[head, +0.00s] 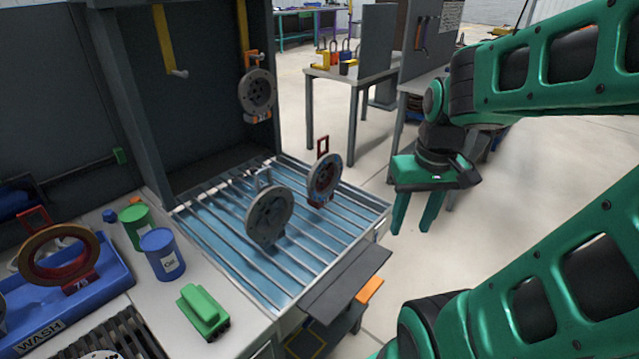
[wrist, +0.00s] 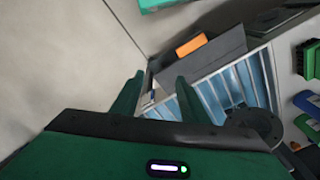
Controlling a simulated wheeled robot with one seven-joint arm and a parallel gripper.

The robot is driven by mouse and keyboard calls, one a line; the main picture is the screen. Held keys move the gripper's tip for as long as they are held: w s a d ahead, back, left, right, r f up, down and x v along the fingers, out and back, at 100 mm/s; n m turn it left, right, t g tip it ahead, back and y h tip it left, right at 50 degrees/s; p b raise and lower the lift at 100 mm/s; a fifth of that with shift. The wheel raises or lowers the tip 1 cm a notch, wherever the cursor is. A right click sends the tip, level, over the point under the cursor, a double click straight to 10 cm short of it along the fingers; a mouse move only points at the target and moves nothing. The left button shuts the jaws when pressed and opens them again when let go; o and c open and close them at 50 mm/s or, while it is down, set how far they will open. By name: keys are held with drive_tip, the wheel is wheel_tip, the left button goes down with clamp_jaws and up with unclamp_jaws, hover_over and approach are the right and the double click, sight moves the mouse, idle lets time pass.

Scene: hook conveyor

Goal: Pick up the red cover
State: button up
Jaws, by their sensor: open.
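Two round covers carry red parts in the head view. One grey-faced cover (head: 325,176) with a red handle and red lower block stands upright on the slatted blue rack (head: 215,240). The other is a brown-rimmed cover (head: 32,262) with a red inside and red handle, leaning in a blue tray at the left. I cannot tell which one the task names. My gripper (head: 411,230) is open and empty, pointing down right of the rack, apart from both covers. In the wrist view its fingers (wrist: 160,80) are spread with nothing between them.
A grey cover (head: 268,216) stands on the rack and another grey cover (head: 257,92) hangs from a yellow hook. The blue WASH tray (head: 95,300), green can (head: 136,226), blue can (head: 163,255) and green brush (head: 203,311) occupy the left counter. Open floor lies right of the rack.

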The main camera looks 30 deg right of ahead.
drive_tip(key=w+d+f+n+t+y, duration=0.1)
drive_tip(key=w+d+n+t, duration=0.15)
drive_tip(key=w, duration=0.45)
drive_tip(key=w+d+f+n+t, duration=0.1)
drive_tip(key=w+n, duration=0.2)
drive_tip(key=w, duration=0.4)
drive_tip(key=n+t+y, duration=0.2)
drive_tip(key=n+t, duration=0.1)
drive_tip(key=t, duration=0.1)
approach(339, 173)
drive_tip(key=shift+x, duration=3.95)
drive_tip(key=shift+d, duration=0.15)
drive_tip(key=shift+c, duration=0.2)
clamp_jaws()
